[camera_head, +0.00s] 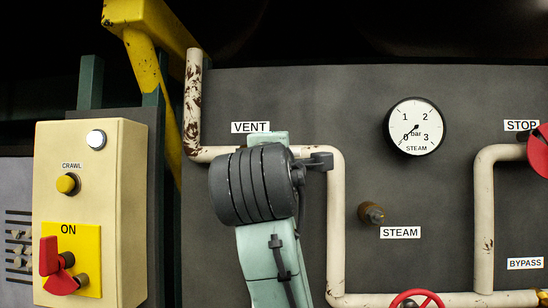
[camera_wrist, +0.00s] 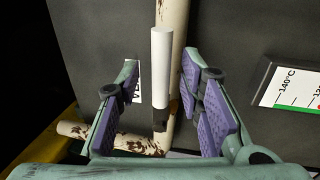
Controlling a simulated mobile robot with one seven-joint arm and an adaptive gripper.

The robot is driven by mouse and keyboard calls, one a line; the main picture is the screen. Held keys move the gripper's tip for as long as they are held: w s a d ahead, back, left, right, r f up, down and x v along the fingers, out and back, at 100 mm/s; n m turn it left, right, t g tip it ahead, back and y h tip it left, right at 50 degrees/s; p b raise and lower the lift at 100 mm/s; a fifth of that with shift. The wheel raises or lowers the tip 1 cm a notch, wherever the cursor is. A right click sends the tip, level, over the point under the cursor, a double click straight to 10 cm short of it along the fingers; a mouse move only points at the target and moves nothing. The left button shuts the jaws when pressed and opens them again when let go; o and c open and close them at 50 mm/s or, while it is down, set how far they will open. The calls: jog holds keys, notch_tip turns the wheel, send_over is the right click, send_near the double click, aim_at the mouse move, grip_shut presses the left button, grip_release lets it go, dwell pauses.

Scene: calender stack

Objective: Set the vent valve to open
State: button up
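The VENT label (camera_head: 250,127) is on the grey panel above a cream pipe (camera_head: 336,220) with rust spots. In the head view my arm hides the pipe stretch below the label, and the vent valve itself cannot be made out. In the wrist view a white lever handle (camera_wrist: 161,65) with a dark metal lower end stands between the purple pads of my gripper (camera_wrist: 172,112). The gripper is open, with a gap on both sides of the handle. The label shows partly behind the left finger in the wrist view (camera_wrist: 132,82). In the head view my fingertips are hidden.
A steam gauge (camera_head: 416,126), a brass fitting (camera_head: 372,213) by the STEAM label and a red wheel (camera_head: 417,300) are to the right. A cream control box (camera_head: 105,215) with a red switch (camera_head: 56,268) and a yellow post (camera_head: 148,45) are to the left.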

jog(key=s+f, duration=0.2)
jog(key=s, duration=0.8)
jog(key=shift+s+a, duration=0.15)
jog(key=shift+s, duration=0.15)
